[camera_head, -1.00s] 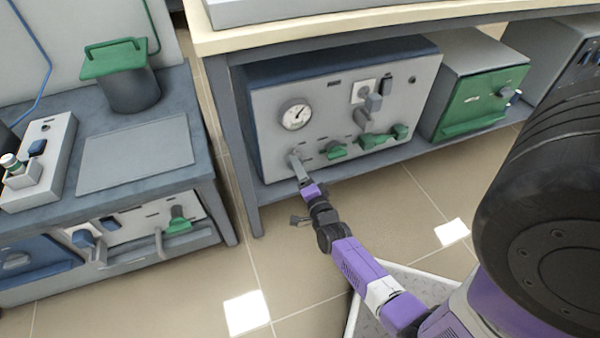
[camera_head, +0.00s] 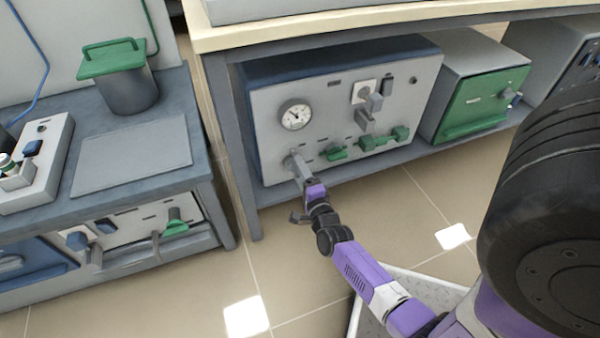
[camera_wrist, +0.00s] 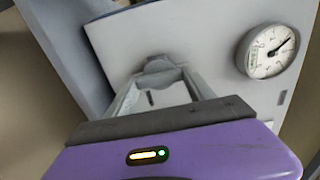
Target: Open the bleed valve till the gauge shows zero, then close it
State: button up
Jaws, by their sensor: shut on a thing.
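The round white gauge (camera_head: 294,115) is on the grey front panel, and its needle points to the upper left. In the wrist view the gauge (camera_wrist: 270,51) is at the right, turned on its side, with its numbers too small to read. A grey valve knob (camera_wrist: 160,70) sits on the panel below the gauge, at the panel's lower left. My gripper (camera_head: 297,160) reaches it from the front. Its two fingers (camera_wrist: 160,86) are shut on the knob, one on each side. They hide part of it in the head view.
The panel (camera_head: 340,107) belongs to a unit on the shelf under the bench. Green handles (camera_head: 337,153) (camera_head: 385,138) and a grey lever (camera_head: 365,121) stick out right of my gripper. The bench leg (camera_head: 232,150) is close on the left. The floor in front is clear.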

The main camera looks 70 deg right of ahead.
jog(key=o, duration=1.4)
jog(key=p+v, duration=0.3)
jog(key=v, duration=0.5)
jog(key=shift+d, duration=0.1)
